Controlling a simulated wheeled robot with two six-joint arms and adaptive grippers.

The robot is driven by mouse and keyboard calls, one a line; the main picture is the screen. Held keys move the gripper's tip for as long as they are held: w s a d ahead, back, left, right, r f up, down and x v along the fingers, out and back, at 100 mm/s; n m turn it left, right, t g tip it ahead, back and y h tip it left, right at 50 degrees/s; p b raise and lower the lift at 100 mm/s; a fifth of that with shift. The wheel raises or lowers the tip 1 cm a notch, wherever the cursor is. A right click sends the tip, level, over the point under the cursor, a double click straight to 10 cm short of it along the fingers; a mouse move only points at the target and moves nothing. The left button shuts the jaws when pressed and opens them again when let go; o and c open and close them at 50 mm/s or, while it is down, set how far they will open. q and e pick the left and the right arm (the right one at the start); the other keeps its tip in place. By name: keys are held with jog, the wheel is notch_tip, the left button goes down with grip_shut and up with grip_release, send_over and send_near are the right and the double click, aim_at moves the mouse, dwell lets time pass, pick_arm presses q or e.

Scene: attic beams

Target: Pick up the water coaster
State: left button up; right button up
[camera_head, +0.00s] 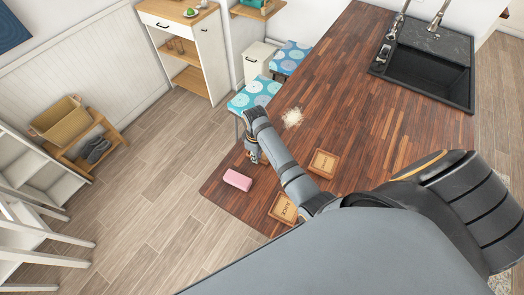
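Two square wooden coasters lie on the dark wooden counter (372,70). The far coaster (323,163) is fully visible, to the right of my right forearm. The near coaster (283,209) lies close to the counter's near edge, partly covered by my arm. Both carry dark markings too small to read, so I cannot tell which is the water coaster. My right gripper (255,157) points down over the counter's left part, apart from both coasters. Its fingers are too small and dark to tell whether they are open. My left gripper is not in view.
A pink block (238,180) lies left of my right gripper. A black sink (430,75) is at the back right. Two blue patterned stools (254,95) stand beside the counter. The floor at left is mostly clear.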

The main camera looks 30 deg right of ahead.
grip_shut()
jog(key=shift+r, duration=3)
